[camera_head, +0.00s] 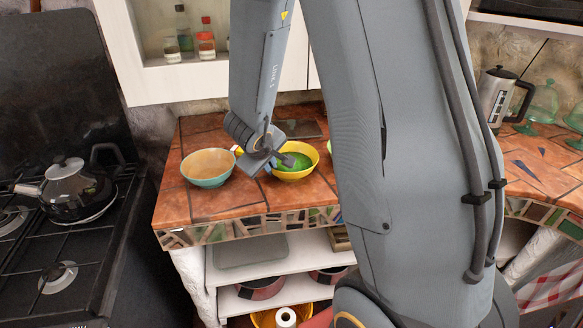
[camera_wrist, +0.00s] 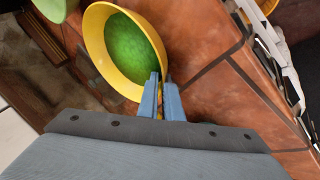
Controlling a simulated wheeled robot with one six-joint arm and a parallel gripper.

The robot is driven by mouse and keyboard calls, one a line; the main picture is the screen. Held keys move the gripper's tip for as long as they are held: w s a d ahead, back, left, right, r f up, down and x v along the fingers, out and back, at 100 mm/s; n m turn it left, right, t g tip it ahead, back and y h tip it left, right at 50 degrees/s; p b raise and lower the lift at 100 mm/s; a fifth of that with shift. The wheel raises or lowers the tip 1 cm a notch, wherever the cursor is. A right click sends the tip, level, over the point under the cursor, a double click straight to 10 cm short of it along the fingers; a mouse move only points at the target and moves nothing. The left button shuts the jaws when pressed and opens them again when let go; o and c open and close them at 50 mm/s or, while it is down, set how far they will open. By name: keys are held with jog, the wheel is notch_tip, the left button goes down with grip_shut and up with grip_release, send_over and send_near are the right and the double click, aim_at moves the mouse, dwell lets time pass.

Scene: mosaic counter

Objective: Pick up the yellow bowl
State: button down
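The yellow bowl (camera_head: 296,174) with a green inside sits on the tiled counter, right of a teal-rimmed bowl. In the wrist view the yellow bowl (camera_wrist: 96,44) fills the upper left. My gripper (camera_head: 285,160) is at the bowl's left side in the head view. In the wrist view my gripper's two fingers (camera_wrist: 163,82) are close together across the bowl's wall, one inside the bowl and one outside. They look shut on the rim. The head view does not show a gap under the bowl.
The teal-and-orange bowl (camera_head: 207,168) stands close on the left of my gripper. A green thing (camera_wrist: 55,8) is near the yellow bowl's far side. A kettle (camera_head: 77,190) stands on the stove at left. Bare counter (camera_head: 225,204) lies in front of the bowls.

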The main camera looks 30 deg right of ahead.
jog(key=shift+r, duration=0.1)
dwell(0.3)
notch_tip(320, 180, up, 10)
jog(key=p, duration=0.5)
jog(key=shift+p, duration=0.35)
dwell(1.2)
dwell(0.5)
